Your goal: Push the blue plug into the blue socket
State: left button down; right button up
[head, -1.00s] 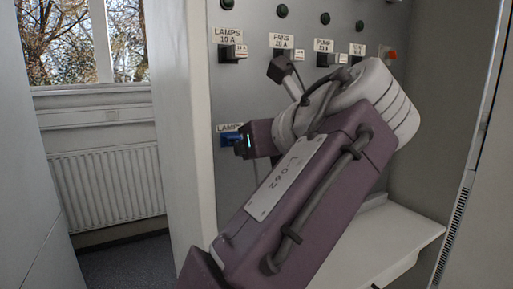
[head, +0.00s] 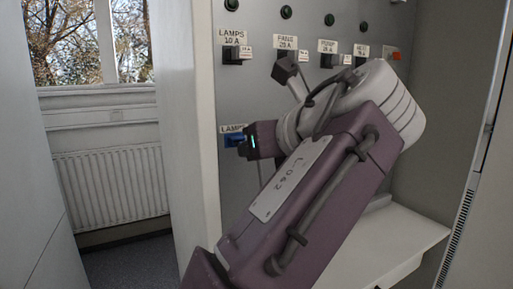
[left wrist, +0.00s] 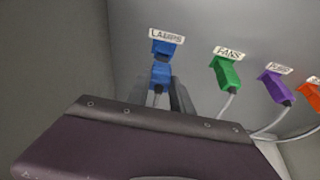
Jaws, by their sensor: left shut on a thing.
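The blue socket (left wrist: 167,48) is on the grey panel under a LAMPS label in the left wrist view. It also shows in the head view (head: 232,141), partly covered by my arm. The blue plug (left wrist: 160,76) is just below the socket, with its cable hanging down. A dark band shows between plug and socket; I cannot tell whether they touch. My left gripper (left wrist: 163,94) is shut on the blue plug, one grey finger on each side. My right gripper is in neither view.
Green (left wrist: 228,74), purple (left wrist: 275,88) and orange (left wrist: 312,93) plugs with cables sit to the right on the panel. Above are labelled black switches (head: 237,52) and green lamps (head: 286,12). A white shelf (head: 400,240) juts out below right.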

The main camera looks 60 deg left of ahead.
pick_arm(q)
jog(key=shift+w+a+p, duration=0.15)
jog(key=shift+a+p, duration=0.2)
jog(key=shift+a, duration=1.15)
dwell(1.8)
jog(key=c, duration=1.1)
grip_release()
jog(key=shift+o, duration=0.2)
